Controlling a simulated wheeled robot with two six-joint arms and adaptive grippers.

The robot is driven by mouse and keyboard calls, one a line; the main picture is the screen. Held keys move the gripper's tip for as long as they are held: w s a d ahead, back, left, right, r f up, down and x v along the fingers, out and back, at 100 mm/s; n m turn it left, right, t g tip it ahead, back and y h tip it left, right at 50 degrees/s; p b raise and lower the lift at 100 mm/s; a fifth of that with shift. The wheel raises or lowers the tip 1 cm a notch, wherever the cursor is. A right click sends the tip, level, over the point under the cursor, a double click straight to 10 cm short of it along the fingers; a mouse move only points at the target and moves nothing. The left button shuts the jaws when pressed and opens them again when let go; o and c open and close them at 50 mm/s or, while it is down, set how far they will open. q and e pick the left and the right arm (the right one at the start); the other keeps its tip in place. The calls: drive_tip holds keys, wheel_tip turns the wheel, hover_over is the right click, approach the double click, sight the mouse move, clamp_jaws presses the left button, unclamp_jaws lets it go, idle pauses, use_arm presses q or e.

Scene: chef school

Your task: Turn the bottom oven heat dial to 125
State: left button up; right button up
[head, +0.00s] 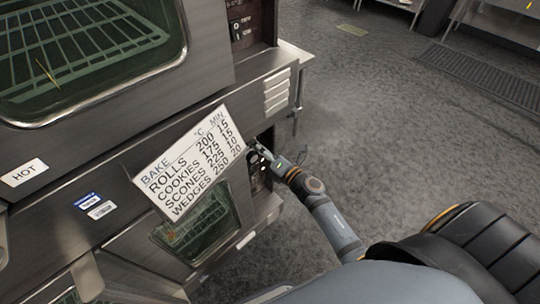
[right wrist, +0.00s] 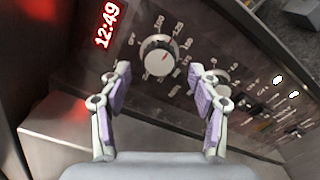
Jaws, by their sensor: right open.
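The bottom oven's control panel (head: 259,172) shows at the lower oven's right side in the head view, partly covered by my right gripper (head: 264,153). In the right wrist view, a round pale dial (right wrist: 156,60) with numbers around it sits ahead of the open right gripper (right wrist: 160,70). The dial lies between the two purple-padded fingertips in the picture, and I cannot tell whether they touch it. A small red mark shows on its face; the exact setting is hard to read. A second knob (right wrist: 219,78) is partly hidden behind the right finger. My left gripper is not in view.
A red clock display (right wrist: 107,25) reads 12:49 beside the dial. Switches (right wrist: 265,103) line the panel's right. A tilted white bake chart (head: 190,160) hangs on the oven front. The upper oven (head: 215,60) juts out above. Open grey floor (head: 370,110) lies to the right.

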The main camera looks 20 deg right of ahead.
drive_tip(key=v, duration=0.8)
drive_tip(key=shift+s, duration=0.4)
drive_tip(key=shift+d, duration=0.15)
drive_tip(key=s+d+f+m+g+h+p, duration=0.25)
drive_tip(key=s+f+m, duration=0.2)
drive_tip(key=f, duration=0.45)
drive_tip(key=s+d+f+m+g+h+p, duration=0.1)
drive_tip(key=s+d+f+m+g+h, duration=0.2)
drive_tip(key=f+m, duration=0.4)
drive_tip(key=s+d+f+m+g+h+p, duration=0.1)
drive_tip(key=s+d+f+m+g+p, duration=0.25)
drive_tip(key=f, duration=0.65)
drive_tip(key=s+a+f+m+g, duration=0.1)
drive_tip(key=s+f+m+g, duration=0.2)
drive_tip(key=s, duration=0.9)
drive_tip(key=s+a+f+m+g, duration=0.1)
drive_tip(key=s+f+m+g, duration=0.2)
drive_tip(key=s+f+m, duration=0.6)
drive_tip(key=s+p, duration=0.1)
drive_tip(key=s, duration=0.3)
drive_tip(key=shift+s+f+m+g, duration=0.3)
drive_tip(key=shift+g, duration=0.1)
